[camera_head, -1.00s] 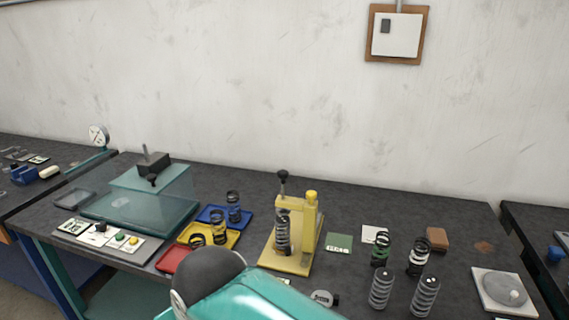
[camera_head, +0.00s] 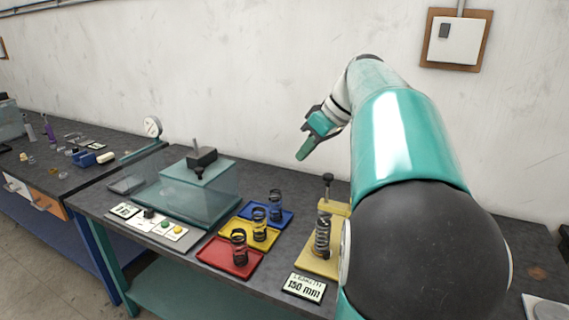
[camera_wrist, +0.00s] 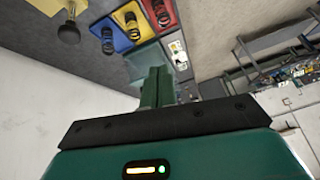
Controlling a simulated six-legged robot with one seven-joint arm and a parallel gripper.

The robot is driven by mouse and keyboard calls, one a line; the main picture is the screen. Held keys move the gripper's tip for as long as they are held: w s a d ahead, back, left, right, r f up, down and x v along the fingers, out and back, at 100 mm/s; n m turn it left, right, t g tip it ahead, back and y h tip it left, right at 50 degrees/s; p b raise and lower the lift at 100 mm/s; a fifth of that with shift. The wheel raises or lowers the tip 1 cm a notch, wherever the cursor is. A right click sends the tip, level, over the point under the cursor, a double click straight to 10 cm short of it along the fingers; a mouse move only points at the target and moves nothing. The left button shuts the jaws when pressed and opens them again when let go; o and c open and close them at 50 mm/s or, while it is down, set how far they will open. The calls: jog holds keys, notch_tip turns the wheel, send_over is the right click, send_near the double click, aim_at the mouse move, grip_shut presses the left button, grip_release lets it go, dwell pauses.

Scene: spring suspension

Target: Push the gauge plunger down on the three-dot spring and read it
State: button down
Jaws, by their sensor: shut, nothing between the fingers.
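The yellow gauge stand (camera_head: 318,262) is on the bench, partly hidden by my arm. Its plunger has a black knob (camera_head: 327,178) standing up above a dark coil spring (camera_head: 322,236). I cannot make out dots on any spring. The knob also shows in the wrist view (camera_wrist: 69,33), at the upper left, apart from my fingers. My gripper (camera_head: 301,155) is shut and empty, raised in the air above and slightly left of the plunger. Its fingers show together in the wrist view (camera_wrist: 157,86).
Red (camera_head: 213,256), yellow (camera_head: 232,231) and blue (camera_head: 290,213) trays each hold a spring left of the gauge. A card reading "LENGTH 150 mm" (camera_head: 304,287) lies in front. A clear box with a black-handled top (camera_head: 200,185) stands further left.

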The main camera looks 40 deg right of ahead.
jog(key=s+d+r+n+t, duration=0.1)
jog(key=s+d, duration=0.1)
jog(key=d, duration=0.5)
jog(key=s+d+r+n+t, duration=0.1)
jog(key=s+d, duration=0.1)
jog(key=d, duration=0.6)
jog(key=shift+s+d+r+y, duration=0.2)
jog(key=shift+s+d+y, duration=0.1)
jog(key=shift+y, duration=0.1)
send_over(324, 174)
jog(key=s+d, duration=0.2)
jog(key=s, duration=0.1)
notch_tip(324, 174, down, 7)
jog(key=f, duration=0.4)
jog(key=shift+w+a, duration=0.25)
